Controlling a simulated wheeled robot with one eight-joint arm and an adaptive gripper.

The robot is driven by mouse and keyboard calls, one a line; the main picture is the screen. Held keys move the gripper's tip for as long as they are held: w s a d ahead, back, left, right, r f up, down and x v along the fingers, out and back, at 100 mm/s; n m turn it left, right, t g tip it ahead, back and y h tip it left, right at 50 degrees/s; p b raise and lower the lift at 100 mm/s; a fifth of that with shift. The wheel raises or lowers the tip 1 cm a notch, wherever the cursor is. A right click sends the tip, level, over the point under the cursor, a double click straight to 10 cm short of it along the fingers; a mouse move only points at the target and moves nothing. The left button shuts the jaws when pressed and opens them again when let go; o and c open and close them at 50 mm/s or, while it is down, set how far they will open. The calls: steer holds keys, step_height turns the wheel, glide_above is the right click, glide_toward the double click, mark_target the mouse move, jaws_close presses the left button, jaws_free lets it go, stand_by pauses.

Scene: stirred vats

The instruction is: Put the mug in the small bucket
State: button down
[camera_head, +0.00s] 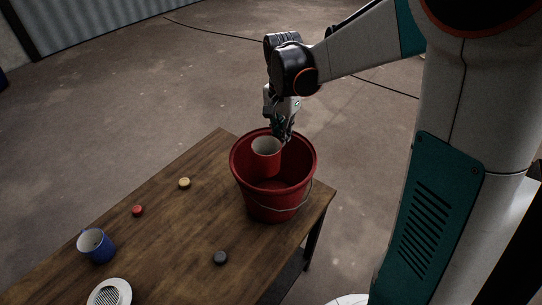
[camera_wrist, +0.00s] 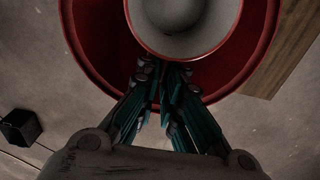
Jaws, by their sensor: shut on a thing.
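A red mug (camera_head: 266,160) with a pale inside is held upright within the mouth of a red bucket (camera_head: 303,195). My gripper (camera_head: 284,135) reaches over the bucket's far rim and is shut on the mug. In the wrist view the mug (camera_wrist: 184,45) shows at the top, just beyond my gripper's fingertips (camera_wrist: 165,70), with the bucket's rim (camera_wrist: 82,62) around it. The mug's handle is hidden. I cannot tell whether the mug touches the bucket's inner wall. The bucket has a thin wire handle and stands on the wooden table's far right corner.
The wooden table (camera_head: 170,230) also carries a blue mug (camera_head: 97,246), a white round grated item (camera_head: 110,294), and small red (camera_head: 138,210), yellow (camera_head: 184,183) and dark (camera_head: 220,258) discs. Its middle is mostly clear. Bare floor lies beyond the table.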

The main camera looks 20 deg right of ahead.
step_height(320, 180, down, 20)
steer(key=b, duration=0.6)
steer(key=shift+r+b, duration=0.15)
steer(key=shift+b, duration=0.25)
steer(key=shift+f, duration=0.2)
steer(key=c, duration=1.8)
jaws_free()
steer(key=shift+o, duration=0.2)
steer(key=shift+r, duration=0.2)
